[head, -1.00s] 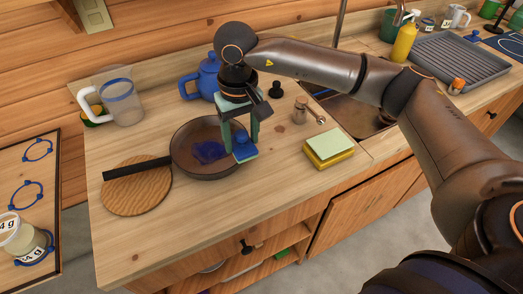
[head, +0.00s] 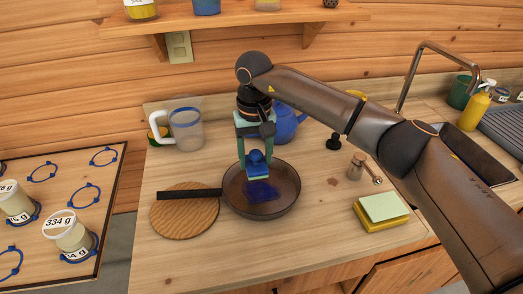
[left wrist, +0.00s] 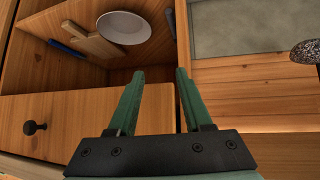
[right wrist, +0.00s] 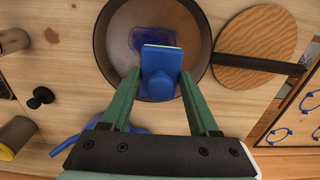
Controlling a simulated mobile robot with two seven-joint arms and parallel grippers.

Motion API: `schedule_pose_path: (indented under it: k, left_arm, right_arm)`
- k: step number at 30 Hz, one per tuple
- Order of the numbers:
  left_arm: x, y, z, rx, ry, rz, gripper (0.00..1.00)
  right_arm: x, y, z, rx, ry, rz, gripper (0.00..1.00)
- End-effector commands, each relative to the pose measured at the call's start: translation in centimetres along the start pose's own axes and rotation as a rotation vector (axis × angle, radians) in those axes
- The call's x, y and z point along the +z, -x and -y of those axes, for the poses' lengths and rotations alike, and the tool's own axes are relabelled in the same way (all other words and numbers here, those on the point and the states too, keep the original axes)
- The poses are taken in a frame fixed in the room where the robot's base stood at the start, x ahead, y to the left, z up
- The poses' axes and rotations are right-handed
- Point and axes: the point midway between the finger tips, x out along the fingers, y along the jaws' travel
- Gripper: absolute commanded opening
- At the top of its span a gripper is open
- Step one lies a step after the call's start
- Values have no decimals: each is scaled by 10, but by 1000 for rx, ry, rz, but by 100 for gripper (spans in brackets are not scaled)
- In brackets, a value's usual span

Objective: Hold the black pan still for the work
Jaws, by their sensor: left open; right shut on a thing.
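The black pan (head: 286,192) stands on the counter, its handle (head: 188,194) pointing left over a round wooden board (head: 184,217). A dark blue stain (head: 264,194) lies on its floor. My right gripper (head: 256,159) is shut on a blue scrubber (head: 258,168) with a pale underside, over the pan; I cannot tell whether it touches the pan. The right wrist view also shows the scrubber (right wrist: 161,78) between the fingers, over the pan (right wrist: 112,45). My left gripper (left wrist: 160,74) is open and empty, in front of a cabinet, away from the pan.
A yellow sponge with a green top (head: 382,211), a small shaker (head: 356,167) and a blue teapot (head: 287,123) stand right of or behind the pan. A clear jug (head: 185,130) stands behind the board.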

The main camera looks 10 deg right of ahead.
Motion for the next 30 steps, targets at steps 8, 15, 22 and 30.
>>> schedule_pose_path:
  k: [8, 15, 22, 30]
  left_arm:
    - [0, 0, 0, 0, 0, 0, 50]
    - [0, 0, 0, 0, 0, 0, 50]
    - [0, 0, 0, 0, 0, 0, 50]
    - [0, 0, 0, 0, 0, 0, 50]
  right_arm:
    - [-1, -26, 2, 0, -3, 1, 9]
    - [11, -26, -35, 0, -3, 2, 9]
    - [12, -7, -39, 1, 0, -1, 9]
    - [12, -5, -39, 0, -1, 1, 9]
